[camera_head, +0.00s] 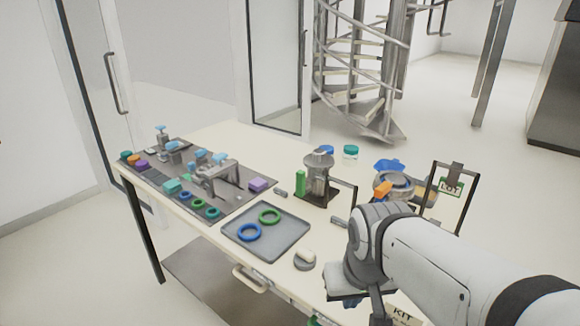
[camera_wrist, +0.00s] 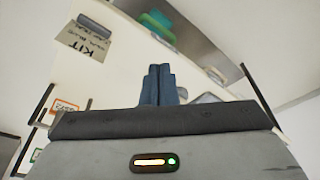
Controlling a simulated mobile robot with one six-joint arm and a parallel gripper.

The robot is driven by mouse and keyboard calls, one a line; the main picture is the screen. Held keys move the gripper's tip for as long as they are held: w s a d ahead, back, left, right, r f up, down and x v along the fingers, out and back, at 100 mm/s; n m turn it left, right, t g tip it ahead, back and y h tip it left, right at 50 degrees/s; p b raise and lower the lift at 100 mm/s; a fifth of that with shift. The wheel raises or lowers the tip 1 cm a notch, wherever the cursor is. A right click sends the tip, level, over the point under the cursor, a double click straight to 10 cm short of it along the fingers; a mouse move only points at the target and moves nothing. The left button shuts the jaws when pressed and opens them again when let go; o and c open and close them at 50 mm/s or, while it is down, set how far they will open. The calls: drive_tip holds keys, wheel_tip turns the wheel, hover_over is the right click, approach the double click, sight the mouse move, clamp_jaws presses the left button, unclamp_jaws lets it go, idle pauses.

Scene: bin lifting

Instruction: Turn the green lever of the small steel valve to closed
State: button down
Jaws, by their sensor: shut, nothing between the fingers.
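A small steel fitting (camera_head: 318,178) stands upright at the back right of the table, in the head view. An upright green piece (camera_head: 300,182), which looks like its lever, is at its left side. I cannot tell from here whether the valve is open or closed. In the wrist view my gripper (camera_wrist: 160,70) has its two blue fingers together, with nothing held. In the head view my arm is at the front right, well apart from the fitting, and the fingertips are not clear. A green object (camera_wrist: 155,22) on a grey strip shows in the wrist view; I cannot tell if it is the lever.
A dark board (camera_head: 228,199) with several coloured parts lies to the left.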

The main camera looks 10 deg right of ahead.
drive_tip(key=w+d+r+m+t+b, duration=0.1)
drive_tip(key=w+m, duration=0.1)
drive_tip(key=w, duration=1)
drive_tip(key=w+d+r+m+t+b, duration=0.1)
drive_tip(key=w+m+t, duration=0.1)
drive_tip(key=w, duration=1.1)
drive_tip(key=w+d+r+m+t+y+b, duration=0.1)
drive_tip(key=w+d+m, duration=0.1)
drive_tip(key=w, duration=1.1)
drive_tip(key=shift+w+m+t, duration=0.15)
drive_tip(key=shift+m+t, duration=0.15)
drive_tip(key=shift+m, duration=0.5)
drive_tip(key=shift+f, duration=0.1)
approach(305, 185)
wheel_tip(305, 185, down, 3)
drive_tip(key=d, duration=0.3)
drive_tip(key=w+a+p, duration=0.1)
drive_tip(key=w+a+f, duration=0.1)
drive_tip(key=w+a, duration=0.1)
drive_tip(key=shift+a+p, duration=0.15)
drive_tip(key=shift+p, duration=0.2)
